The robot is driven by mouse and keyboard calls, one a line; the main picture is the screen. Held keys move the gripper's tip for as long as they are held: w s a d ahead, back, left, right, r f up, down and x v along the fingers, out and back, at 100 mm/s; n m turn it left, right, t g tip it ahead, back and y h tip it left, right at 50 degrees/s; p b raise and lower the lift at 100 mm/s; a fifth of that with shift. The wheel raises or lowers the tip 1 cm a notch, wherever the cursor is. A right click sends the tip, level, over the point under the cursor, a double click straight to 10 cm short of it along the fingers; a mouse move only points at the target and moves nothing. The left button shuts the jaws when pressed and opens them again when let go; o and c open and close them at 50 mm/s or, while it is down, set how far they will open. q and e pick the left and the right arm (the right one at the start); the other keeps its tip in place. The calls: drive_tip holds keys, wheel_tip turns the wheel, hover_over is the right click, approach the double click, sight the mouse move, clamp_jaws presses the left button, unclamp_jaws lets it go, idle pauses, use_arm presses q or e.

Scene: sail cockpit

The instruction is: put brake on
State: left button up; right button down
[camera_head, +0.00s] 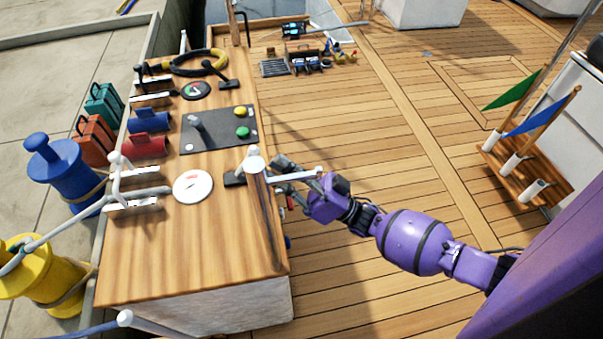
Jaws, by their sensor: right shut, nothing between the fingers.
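My right gripper (283,174) reaches in from the right to the console's right edge. It is shut and empty, beside a white post with a rail (254,164), which partly overlaps it. I cannot tell whether they touch. Left of the post, a small dark lever base (234,179) sits on the wooden console (225,245); its upper part is hidden or unclear. A black-handled lever (222,70) stands at the far end beside a dark gauge (196,91). A grey lever (196,126) stands on a dark panel (212,145). None is clearly marked as the brake. My left gripper is out of view.
The panel has a yellow button (240,111) and a green button (242,132). A white dial (193,186) lies nearer. Blue (65,168) and yellow (50,270) bollards stand left. A flag rack (525,175) is at right. The plank deck (400,130) between is mostly clear.

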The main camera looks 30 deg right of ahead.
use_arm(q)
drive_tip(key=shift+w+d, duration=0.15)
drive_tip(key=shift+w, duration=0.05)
use_arm(e)
drive_tip(key=shift+x, duration=1.2)
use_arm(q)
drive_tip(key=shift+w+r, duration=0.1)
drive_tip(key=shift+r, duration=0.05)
